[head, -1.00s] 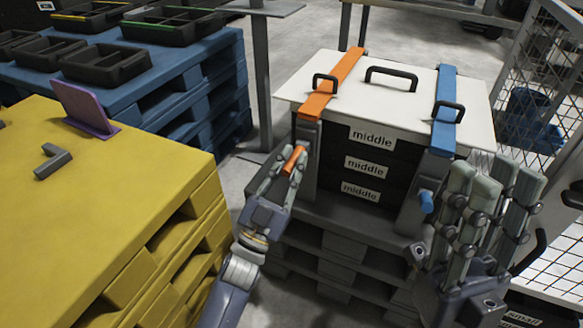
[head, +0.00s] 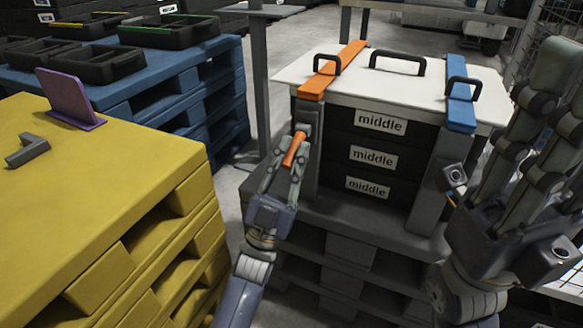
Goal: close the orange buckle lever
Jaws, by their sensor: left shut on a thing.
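The orange buckle lever (head: 294,149) is on the left side of the crate stack, on the grey upright below the orange strap (head: 332,70). It stands tilted, its lower end between my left gripper's fingers. My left gripper (head: 284,172) is shut on the lever; the fingers hide part of it. The orange strap runs over the white lid (head: 420,92) and down its front edge. My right gripper (head: 540,110) is large and close at the right edge, apart from the orange lever. Its fingers overlap and are partly cut off, so its opening is unclear.
A blue strap (head: 461,94) crosses the lid's right side. Black crates labelled "middle" (head: 373,157) stand under the lid on a grey pallet (head: 345,250). A yellow pallet (head: 90,200) stands close left of my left arm. A blue pallet (head: 170,80) with black trays is behind it.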

